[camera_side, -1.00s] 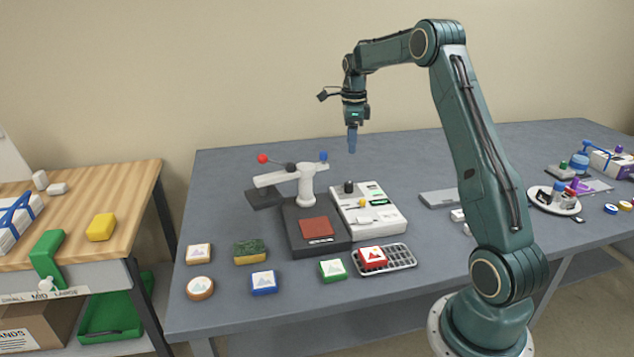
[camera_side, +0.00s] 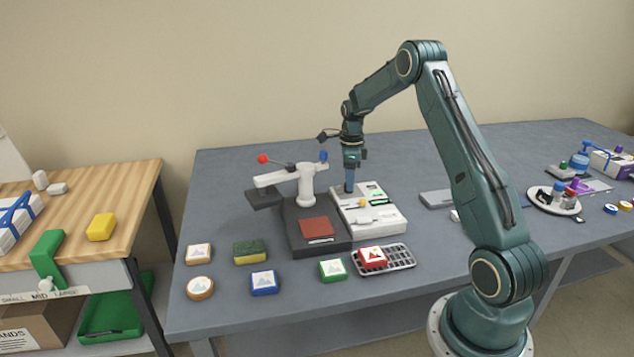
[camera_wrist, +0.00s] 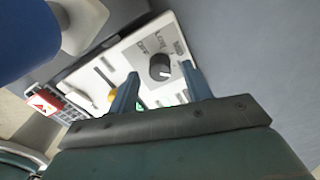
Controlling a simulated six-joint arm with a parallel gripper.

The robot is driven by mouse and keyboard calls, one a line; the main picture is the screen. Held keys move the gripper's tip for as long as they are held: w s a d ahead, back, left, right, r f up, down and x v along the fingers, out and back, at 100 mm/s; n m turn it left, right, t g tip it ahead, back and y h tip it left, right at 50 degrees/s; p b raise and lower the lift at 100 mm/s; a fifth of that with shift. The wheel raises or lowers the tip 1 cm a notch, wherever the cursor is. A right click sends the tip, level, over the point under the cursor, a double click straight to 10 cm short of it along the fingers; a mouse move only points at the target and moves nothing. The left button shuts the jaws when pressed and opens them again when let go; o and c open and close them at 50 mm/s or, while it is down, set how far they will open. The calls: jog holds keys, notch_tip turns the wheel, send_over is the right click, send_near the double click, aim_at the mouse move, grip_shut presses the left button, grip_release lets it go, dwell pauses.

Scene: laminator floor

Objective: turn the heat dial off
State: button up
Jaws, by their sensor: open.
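The heat dial is a round black knob (camera_wrist: 159,67) on a white control box (camera_side: 382,222). In the wrist view a pale pointer mark shows on the knob, and small print lies beside it on a grey patch. My gripper (camera_wrist: 160,85) is open, with one blue finger on each side of the knob in that view. In the side view my gripper (camera_side: 349,187) points straight down at the back left of the box, and its fingers hide the knob. I cannot tell whether the fingers touch the knob.
A press with a white arm (camera_side: 285,177) and red-ball lever (camera_side: 262,159) stands just left of the box. A red block (camera_side: 372,257) sits on a grey rack (camera_side: 398,257) in front. A flat grey box (camera_side: 437,199) lies to the right. Several picture blocks line the table's front.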

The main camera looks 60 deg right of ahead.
jog(key=shift+f, duration=0.9)
jog(key=c, duration=1)
jog(key=shift+o, duration=0.2)
jog(key=shift+n, duration=0.8)
